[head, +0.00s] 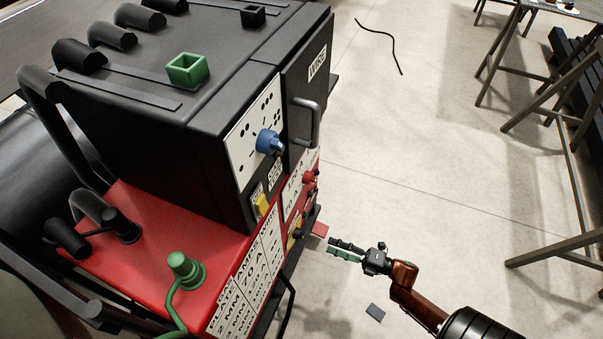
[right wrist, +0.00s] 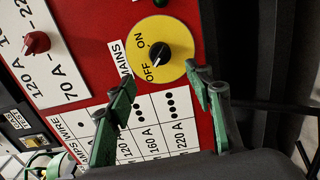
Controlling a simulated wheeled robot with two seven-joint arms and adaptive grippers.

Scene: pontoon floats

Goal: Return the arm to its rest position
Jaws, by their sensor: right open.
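My right arm (head: 415,305) reaches in from the lower right of the head view. Its gripper (head: 345,249) is open and empty, with the fingers pointing left at the front of the red and black machine (head: 160,245). In the right wrist view the two green-lined fingers (right wrist: 165,98) stand apart in front of the red panel. The black mains knob (right wrist: 159,52) on its yellow disc shows beyond the fingertips, with no finger visibly closed on it. My left gripper is not in view.
The machine's front has a blue knob (head: 268,141), a grey handle (head: 307,122) and a yellow switch (head: 262,206). A green plug (head: 184,267) with a cable stands on its red ledge. Open floor (head: 420,180) lies to the right, with metal trestles (head: 545,105) beyond.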

